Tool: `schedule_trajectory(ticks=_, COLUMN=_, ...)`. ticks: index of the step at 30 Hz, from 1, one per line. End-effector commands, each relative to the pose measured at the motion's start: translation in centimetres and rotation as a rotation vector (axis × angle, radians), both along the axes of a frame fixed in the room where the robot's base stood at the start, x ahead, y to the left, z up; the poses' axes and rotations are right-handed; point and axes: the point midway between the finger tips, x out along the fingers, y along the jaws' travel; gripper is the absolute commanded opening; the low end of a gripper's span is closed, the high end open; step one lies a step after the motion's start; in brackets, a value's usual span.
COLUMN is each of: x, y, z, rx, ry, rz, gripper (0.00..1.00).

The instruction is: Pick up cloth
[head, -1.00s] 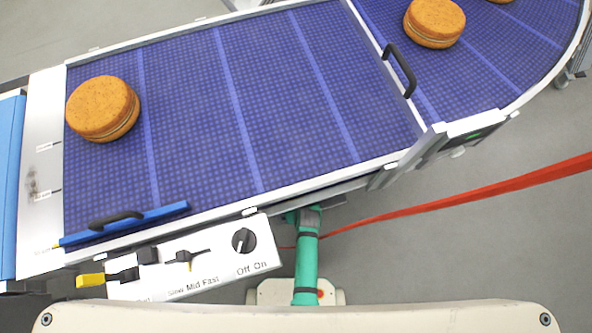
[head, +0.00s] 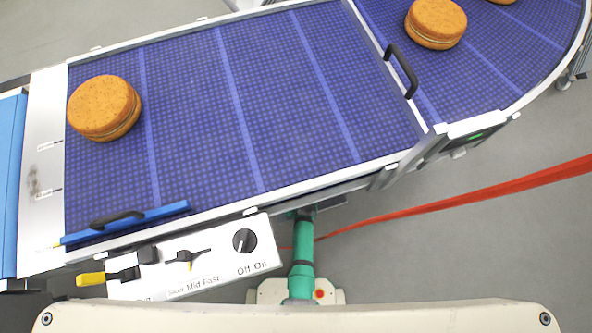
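No cloth can be made out in the head view. My green arm (head: 302,262) reaches up from the bottom middle, and its far end goes out of sight at the front edge of the conveyor. My gripper is not seen, so its fingers and anything in them are hidden. A dark smudge (head: 33,182) marks the white end plate (head: 45,120) at the left of the belt.
The blue belt (head: 290,100) carries a filled round (head: 104,107) at left; another round (head: 436,22) lies on the curved section. A blue bar with a black handle (head: 122,220) lies at front left, beside the control panel (head: 210,262). A red strap (head: 470,197) crosses the right.

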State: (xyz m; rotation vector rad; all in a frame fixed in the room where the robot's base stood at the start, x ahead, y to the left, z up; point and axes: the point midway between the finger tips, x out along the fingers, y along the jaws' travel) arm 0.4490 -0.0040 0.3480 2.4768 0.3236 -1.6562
Motion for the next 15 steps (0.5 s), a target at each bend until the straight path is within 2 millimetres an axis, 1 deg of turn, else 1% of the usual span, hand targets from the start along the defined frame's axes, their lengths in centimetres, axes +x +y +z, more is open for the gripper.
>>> schedule_trajectory(ticks=5, x=0.38, y=0.01, z=-0.87, rx=0.0, ry=0.0, rz=-0.003, gripper=0.97)
schedule_trajectory(ticks=12, x=0.38, y=0.05, z=-0.97, rx=0.0, ry=0.0, rz=-0.002, gripper=0.97)
schedule_trajectory(ticks=13, x=0.38, y=0.08, z=-0.96, rx=0.0, ry=0.0, rz=-0.001, gripper=0.94)
schedule_trajectory(ticks=14, x=0.38, y=0.1, z=-0.96, rx=0.001, ry=-0.001, rz=-0.001, gripper=0.87)
schedule_trajectory(ticks=15, x=0.39, y=0.14, z=-0.95, rx=0.0, ry=-0.001, rz=0.0, gripper=0.78)
